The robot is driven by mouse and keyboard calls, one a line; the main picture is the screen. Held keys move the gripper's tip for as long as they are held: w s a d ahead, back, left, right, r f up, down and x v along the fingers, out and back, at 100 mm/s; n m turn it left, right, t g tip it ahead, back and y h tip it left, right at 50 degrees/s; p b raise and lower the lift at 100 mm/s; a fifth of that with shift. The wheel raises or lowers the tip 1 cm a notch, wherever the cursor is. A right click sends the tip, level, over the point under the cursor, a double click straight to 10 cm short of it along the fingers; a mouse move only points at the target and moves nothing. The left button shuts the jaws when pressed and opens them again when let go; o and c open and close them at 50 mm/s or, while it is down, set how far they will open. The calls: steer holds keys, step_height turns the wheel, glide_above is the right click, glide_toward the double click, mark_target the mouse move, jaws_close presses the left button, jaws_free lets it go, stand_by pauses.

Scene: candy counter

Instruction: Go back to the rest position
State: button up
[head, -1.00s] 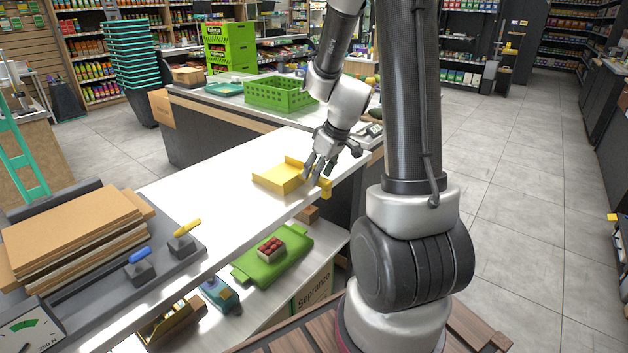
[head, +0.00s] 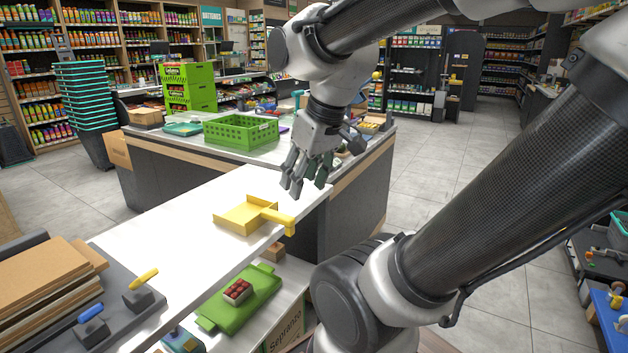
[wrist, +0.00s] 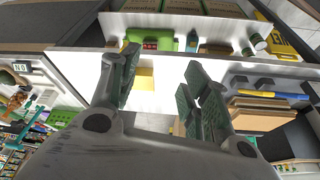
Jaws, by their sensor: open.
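My gripper (head: 307,178) is open and empty in the head view. It hangs with its fingers pointing down, above and behind the yellow scoop-like tray (head: 247,215) on the white counter (head: 178,235). The tray has a yellow handle that points to the right, over the counter's edge. In the wrist view my gripper (wrist: 158,85) shows its two fingers spread wide with nothing between them. Part of the yellow tray (wrist: 145,78) shows beyond the fingers, partly hidden by the left one.
A green crate (head: 240,132) stands on the rear counter. On the lower shelf, a green board (head: 238,305) carries a small box of red items (head: 237,291). Stacked brown boards (head: 45,290) lie at the left. Open floor (head: 445,170) is to the right.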

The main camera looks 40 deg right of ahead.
steer(key=shift+s+d+r+m, duration=0.1)
steer(key=shift+s+r+m, duration=0.1)
steer(key=shift+s, duration=0.5)
steer(key=shift+s+r+m, duration=0.1)
steer(key=shift+s+m, duration=0.1)
steer(key=shift+s, duration=0.5)
